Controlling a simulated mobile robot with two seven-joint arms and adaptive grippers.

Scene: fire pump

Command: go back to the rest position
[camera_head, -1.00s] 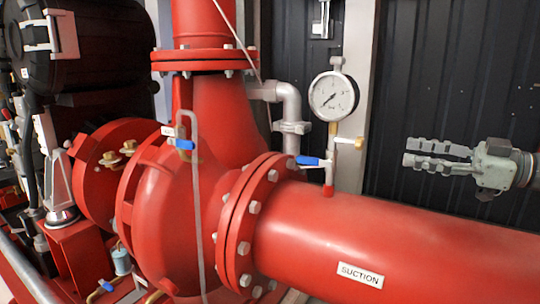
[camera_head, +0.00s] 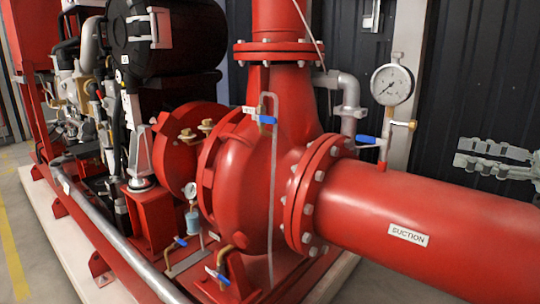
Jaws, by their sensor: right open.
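My right gripper (camera_head: 497,158) is at the right edge of the head view, above the red suction pipe (camera_head: 430,215). Its two fingers point left and are apart, with nothing between them. The wrist behind it is cut off by the picture edge. The gripper is to the right of the pressure gauge (camera_head: 391,85) and of the blue-handled gauge valve (camera_head: 368,140), touching neither. My left gripper does not show.
The red pump casing (camera_head: 245,185) with bolted flanges fills the middle. A black engine part (camera_head: 175,45) stands behind it at left. Blue-handled valves (camera_head: 217,275) sit low on the red base frame. Clear floor with a yellow line (camera_head: 14,250) lies at far left.

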